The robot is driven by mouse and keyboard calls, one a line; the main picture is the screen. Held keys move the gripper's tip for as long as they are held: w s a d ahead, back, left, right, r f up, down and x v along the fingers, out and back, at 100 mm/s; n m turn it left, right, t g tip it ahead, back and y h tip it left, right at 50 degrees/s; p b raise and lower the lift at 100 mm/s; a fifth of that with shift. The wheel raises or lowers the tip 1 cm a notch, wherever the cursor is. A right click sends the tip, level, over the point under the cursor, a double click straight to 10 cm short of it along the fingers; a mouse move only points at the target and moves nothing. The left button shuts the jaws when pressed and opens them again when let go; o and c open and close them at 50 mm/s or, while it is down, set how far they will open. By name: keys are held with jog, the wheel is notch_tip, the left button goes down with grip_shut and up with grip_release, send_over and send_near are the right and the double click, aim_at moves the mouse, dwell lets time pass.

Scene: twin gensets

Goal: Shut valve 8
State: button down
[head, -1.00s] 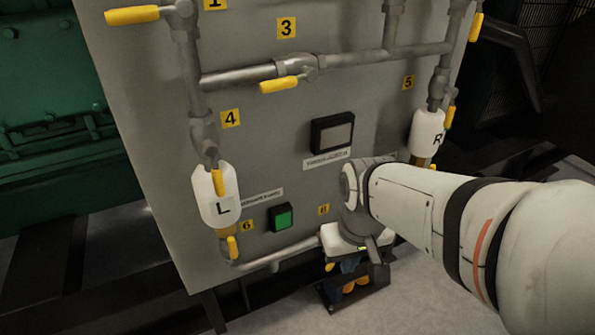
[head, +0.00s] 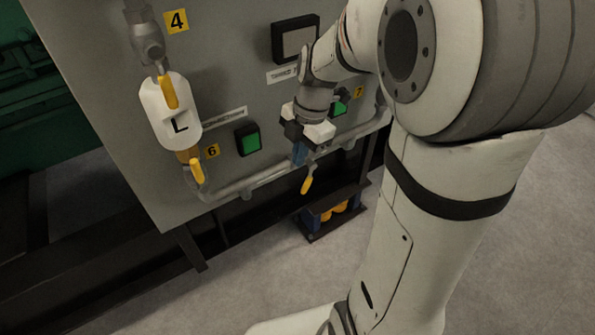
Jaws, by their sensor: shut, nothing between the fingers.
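A yellow lever (head: 307,184) hangs down from the lower grey pipe (head: 262,179), roughly crosswise to it. It sits where valve 8 is, but no 8 label shows; my arm and gripper cover that part of the panel. My gripper (head: 300,153) points down in front of the pipe, just above and left of the lever. Its fingers are shut and empty. It looks close to the valve body, but I cannot tell whether it touches.
A green button (head: 248,139) is left of my gripper. Below stands a dark rack with blue and yellow items (head: 338,211). The floor in front is clear.

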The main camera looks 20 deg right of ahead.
jog(key=b, duration=0.5)
send_over(303, 193)
notch_tip(303, 193, down, 12)
jog(key=shift+a+r, duration=0.1)
jog(key=shift+r, duration=0.15)
